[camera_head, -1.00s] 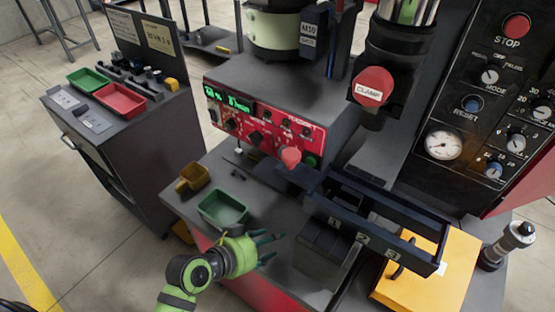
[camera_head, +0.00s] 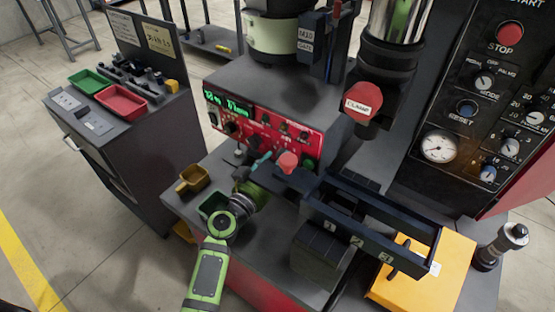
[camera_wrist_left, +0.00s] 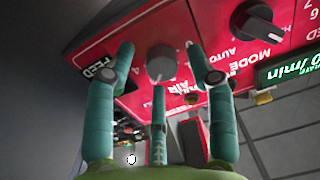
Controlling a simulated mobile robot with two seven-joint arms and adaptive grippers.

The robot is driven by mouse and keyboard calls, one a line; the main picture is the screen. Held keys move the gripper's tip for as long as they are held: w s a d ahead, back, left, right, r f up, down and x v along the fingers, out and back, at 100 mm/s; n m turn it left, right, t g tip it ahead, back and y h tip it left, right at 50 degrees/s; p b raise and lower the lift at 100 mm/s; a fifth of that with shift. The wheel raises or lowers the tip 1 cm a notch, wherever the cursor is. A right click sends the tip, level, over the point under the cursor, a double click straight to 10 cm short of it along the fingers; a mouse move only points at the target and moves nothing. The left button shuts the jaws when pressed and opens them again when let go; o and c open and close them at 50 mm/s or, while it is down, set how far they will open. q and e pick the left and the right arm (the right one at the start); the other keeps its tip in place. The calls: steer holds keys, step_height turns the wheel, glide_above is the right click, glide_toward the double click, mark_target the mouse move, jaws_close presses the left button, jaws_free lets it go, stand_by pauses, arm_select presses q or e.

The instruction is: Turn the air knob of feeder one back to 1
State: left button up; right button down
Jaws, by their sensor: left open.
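The red feeder panel (camera_head: 211,119) stands below the bowl, with a green display and several knobs. My left gripper (camera_head: 254,163) is in front of the panel's lower part and hides some of it. In the left wrist view, the grey round air knob (camera_wrist_left: 160,63) sits beside the upside-down label AIR. My left gripper (camera_wrist_left: 160,55) is open there, with a teal finger on either side of the knob and a third finger below it. I cannot tell whether any finger touches the knob. Its setting is not readable. My right gripper is not in view.
The dark mode knob (camera_wrist_left: 258,20) is close to the right-hand finger. A red knob (camera_head: 287,162) juts out right of my gripper. A green tray (camera_head: 211,203) is partly behind my arm, beside a yellow tray (camera_head: 192,180). A dark rack (camera_head: 375,235) stands right.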

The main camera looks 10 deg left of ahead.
arm_select(q)
steer(key=shift+w, duration=0.2)
steer(key=shift+c, duration=0.4)
steer(key=shift+s, duration=0.1)
jaws_close()
steer(key=shift+f, duration=0.1)
